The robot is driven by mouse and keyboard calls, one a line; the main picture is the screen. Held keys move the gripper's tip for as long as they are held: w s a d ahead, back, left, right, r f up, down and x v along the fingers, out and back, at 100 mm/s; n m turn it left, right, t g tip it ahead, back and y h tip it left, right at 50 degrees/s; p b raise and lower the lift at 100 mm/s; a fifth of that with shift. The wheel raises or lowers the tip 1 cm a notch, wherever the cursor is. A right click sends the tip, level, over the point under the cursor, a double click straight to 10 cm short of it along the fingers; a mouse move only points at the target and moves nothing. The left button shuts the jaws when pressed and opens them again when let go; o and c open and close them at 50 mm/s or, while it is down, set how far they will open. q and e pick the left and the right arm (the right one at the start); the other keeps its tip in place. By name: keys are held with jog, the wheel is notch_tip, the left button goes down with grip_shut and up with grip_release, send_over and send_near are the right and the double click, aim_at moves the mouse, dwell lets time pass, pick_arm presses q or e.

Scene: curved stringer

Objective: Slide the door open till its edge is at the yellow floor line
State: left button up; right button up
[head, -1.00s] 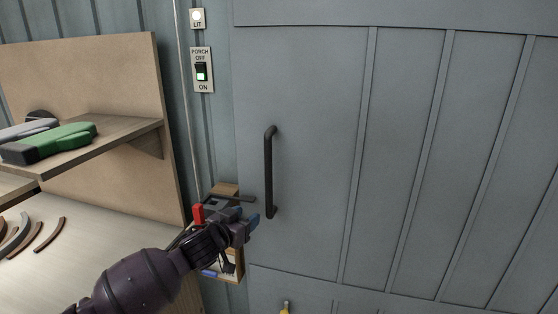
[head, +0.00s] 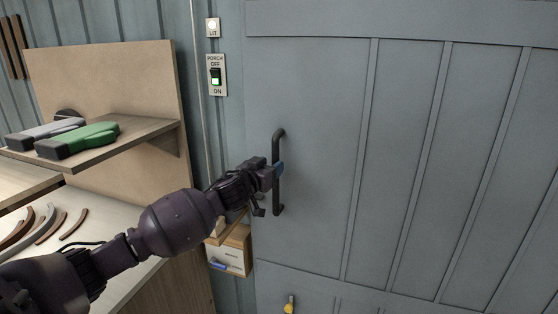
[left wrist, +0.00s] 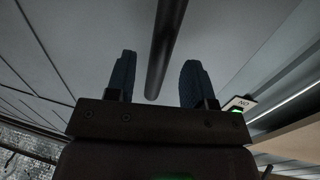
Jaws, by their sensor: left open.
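The grey-blue panelled door (head: 320,120) fills the right of the head view. Its black vertical bar handle (head: 278,199) is near the door's left edge. My left gripper (head: 279,170) is at the middle of the handle, open. In the left wrist view the handle (left wrist: 167,45) runs between the two blue-padded fingers of the gripper (left wrist: 155,82), with gaps on both sides. The yellow floor line is not in view. My right gripper is not in view.
A porch switch (head: 216,76) is on the wall.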

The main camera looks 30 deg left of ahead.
pick_arm(q)
jog(key=shift+w+a, duration=0.1)
jog(key=shift+w, duration=2.4)
grip_shut()
